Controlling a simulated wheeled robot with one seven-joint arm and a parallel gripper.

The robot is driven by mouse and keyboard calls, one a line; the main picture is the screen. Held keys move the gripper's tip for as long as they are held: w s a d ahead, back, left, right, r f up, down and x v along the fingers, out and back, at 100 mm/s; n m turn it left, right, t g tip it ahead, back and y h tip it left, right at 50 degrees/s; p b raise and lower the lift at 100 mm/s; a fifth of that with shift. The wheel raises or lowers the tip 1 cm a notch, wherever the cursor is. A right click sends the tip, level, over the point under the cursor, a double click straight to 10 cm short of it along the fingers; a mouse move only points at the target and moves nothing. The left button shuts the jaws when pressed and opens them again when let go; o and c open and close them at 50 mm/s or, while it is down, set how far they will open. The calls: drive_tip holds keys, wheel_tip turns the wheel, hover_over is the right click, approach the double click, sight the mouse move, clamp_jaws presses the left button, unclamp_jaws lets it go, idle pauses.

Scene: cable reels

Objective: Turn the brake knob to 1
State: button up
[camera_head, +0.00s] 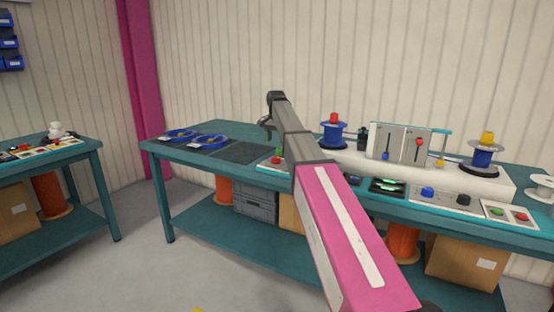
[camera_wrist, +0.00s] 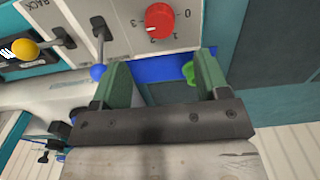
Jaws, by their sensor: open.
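A red round knob (camera_wrist: 159,21) sits on a pale panel at the top of the wrist view, with a printed scale around it that includes 0 and 2. I take it to be the brake knob, but its exact setting is too small to read. My gripper (camera_wrist: 163,70) is open, its two green fingers apart with nothing clasped, and the knob lies beyond the fingertips. In the head view my gripper (camera_head: 268,122) is at the end of my arm, above the workbench (camera_head: 190,165). I cannot match the red knob to a thing in the head view.
In the wrist view, a blue-tipped lever (camera_wrist: 98,72) is close to the left finger, and a yellow-ball lever (camera_wrist: 25,49) is farther left. A green part (camera_wrist: 189,73) shows between the fingers. In the head view, blue reels (camera_head: 209,142) lie on the bench's left side.

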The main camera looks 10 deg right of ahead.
sight(276, 157)
wheel_tip(276, 157, down, 9)
drive_tip(key=shift+f, duration=0.2)
idle(0.3)
drive_tip(key=c, duration=0.9)
